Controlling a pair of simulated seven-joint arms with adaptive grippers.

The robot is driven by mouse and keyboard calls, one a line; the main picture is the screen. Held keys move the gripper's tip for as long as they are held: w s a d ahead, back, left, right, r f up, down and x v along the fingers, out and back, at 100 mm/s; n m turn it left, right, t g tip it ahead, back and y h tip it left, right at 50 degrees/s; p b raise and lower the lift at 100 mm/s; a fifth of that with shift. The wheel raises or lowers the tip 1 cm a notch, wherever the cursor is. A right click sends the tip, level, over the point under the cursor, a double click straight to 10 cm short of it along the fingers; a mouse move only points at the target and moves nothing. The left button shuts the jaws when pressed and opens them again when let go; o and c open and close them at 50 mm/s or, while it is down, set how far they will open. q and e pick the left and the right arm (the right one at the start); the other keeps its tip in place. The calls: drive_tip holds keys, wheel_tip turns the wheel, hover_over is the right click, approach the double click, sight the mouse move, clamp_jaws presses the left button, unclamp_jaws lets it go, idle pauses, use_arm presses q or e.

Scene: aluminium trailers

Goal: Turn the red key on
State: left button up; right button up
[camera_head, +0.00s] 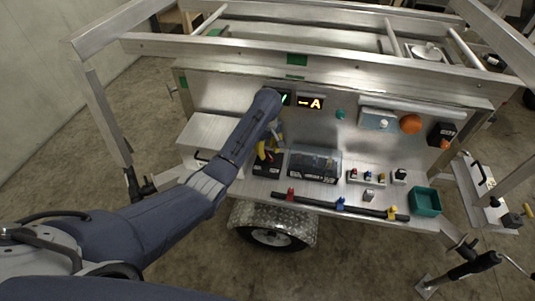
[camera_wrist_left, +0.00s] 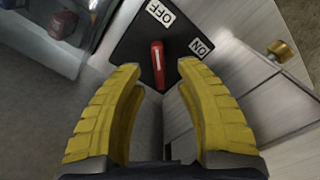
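The red key (camera_wrist_left: 158,65) stands on a black switch plate in the left wrist view. The plate carries a white OFF label (camera_wrist_left: 160,12) and a white ON label (camera_wrist_left: 201,47). The key's white line points towards the OFF label. My left gripper (camera_wrist_left: 162,75) has its two yellow fingers spread, one on each side of the key, with gaps between them and it. In the head view my left gripper (camera_head: 268,150) is over the black switch box (camera_head: 266,168), and the arm and fingers hide the key. My right gripper is not in view.
A clear-covered box (camera_head: 314,163) stands right of the switch box and shows at the wrist view's upper left. A brass knob (camera_wrist_left: 282,50) is to the right there. A teal bin (camera_head: 425,201) and a black bar with coloured clips (camera_head: 340,207) lie farther right.

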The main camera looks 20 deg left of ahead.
use_arm(q)
drive_tip(key=shift+f, duration=1.05)
clamp_jaws()
